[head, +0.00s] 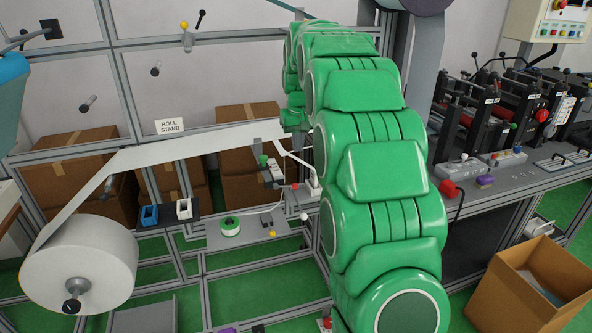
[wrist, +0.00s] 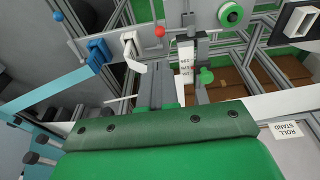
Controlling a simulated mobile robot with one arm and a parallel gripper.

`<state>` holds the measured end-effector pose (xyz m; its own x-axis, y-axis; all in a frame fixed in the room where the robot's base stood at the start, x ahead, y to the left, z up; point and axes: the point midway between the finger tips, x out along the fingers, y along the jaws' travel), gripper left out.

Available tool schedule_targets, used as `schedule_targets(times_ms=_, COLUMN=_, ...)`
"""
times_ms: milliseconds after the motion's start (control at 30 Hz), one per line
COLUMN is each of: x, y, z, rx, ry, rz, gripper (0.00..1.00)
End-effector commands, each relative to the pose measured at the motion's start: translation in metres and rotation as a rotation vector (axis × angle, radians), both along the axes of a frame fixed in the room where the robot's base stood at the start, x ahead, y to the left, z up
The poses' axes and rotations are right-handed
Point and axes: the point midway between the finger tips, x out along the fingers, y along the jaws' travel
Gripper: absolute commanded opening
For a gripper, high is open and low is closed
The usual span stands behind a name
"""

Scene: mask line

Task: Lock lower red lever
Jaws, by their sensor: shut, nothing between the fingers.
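A lever with a red ball knob (head: 295,186) is on the roll stand, just left of my arm in the head view. A red ball knob also shows in the wrist view (wrist: 159,31), beyond my fingertips and apart from them. I cannot tell whether this lever is locked. My gripper (wrist: 160,88) is shut and empty, its grey fingers pointing up the wrist picture. In the head view my green arm covers much of the middle, and I cannot make out the fingers clearly there.
A grey block with a green knob (wrist: 206,76) stands close to the right of my fingers. A blue holder (head: 149,215), a white holder (head: 184,208) and a green tape roll (head: 230,227) are nearby. White web runs from the large roll (head: 80,265). An open carton (head: 500,300) stands right.

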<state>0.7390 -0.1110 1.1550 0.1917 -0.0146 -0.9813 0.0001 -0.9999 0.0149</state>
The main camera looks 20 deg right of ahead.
Motion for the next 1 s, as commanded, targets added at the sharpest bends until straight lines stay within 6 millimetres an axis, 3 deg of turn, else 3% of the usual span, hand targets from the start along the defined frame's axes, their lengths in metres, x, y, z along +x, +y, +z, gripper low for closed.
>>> schedule_targets(times_ms=167, x=0.002, y=0.0, z=-0.016, rx=0.001, ry=0.004, rz=0.0, gripper=0.0)
schedule_targets(times_ms=800, x=0.022, y=-0.002, z=-0.116, rx=0.0, ry=0.003, rz=0.0, gripper=0.0)
schedule_targets(times_ms=1000, x=0.025, y=-0.002, z=-0.132, rx=0.001, ry=0.003, rz=0.0, gripper=0.0)
